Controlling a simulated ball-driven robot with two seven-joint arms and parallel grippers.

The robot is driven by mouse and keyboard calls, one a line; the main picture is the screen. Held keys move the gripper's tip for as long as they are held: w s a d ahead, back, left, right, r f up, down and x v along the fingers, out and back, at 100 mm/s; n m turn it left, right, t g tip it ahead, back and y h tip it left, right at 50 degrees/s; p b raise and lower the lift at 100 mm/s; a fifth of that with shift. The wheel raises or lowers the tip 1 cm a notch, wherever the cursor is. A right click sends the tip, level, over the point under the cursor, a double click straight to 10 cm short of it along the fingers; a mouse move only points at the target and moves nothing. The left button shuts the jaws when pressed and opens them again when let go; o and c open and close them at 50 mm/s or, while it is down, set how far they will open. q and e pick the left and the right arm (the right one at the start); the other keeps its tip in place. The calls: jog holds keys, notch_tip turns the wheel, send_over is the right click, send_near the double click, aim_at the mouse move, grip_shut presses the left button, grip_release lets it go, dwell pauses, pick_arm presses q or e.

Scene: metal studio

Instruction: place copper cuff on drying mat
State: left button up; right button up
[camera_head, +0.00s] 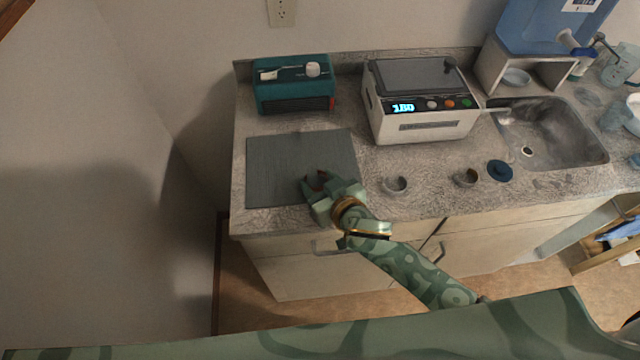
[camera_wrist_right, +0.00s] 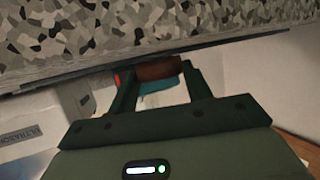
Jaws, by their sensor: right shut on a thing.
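My right gripper (camera_head: 316,184) is over the front right part of the grey drying mat (camera_head: 270,158). In the right wrist view its fingers (camera_wrist_right: 158,84) are shut on a reddish-brown copper cuff (camera_wrist_right: 158,68), held between the tips. In the head view the cuff is mostly hidden by the fingers, with only a small reddish bit showing. I cannot tell whether the cuff touches the mat. The rest of the mat is bare. My left gripper is not in view.
A teal box (camera_head: 293,88) and a white machine (camera_head: 424,125) stand behind. A sink (camera_head: 560,140) is at right.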

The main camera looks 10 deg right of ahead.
jog(key=shift+f, duration=0.2)
jog(key=o, duration=1)
jog(key=shift+c, duration=0.2)
jog(key=shift+r, duration=0.15)
jog(key=shift+s+d+r, duration=0.1)
jog(key=shift+s+r, duration=0.05)
jog(key=shift+s, duration=0.1)
jog(key=p+v, duration=0.2)
jog(key=v, duration=0.9)
jog(key=shift+s+r, duration=0.2)
jog(key=shift+d, duration=0.1)
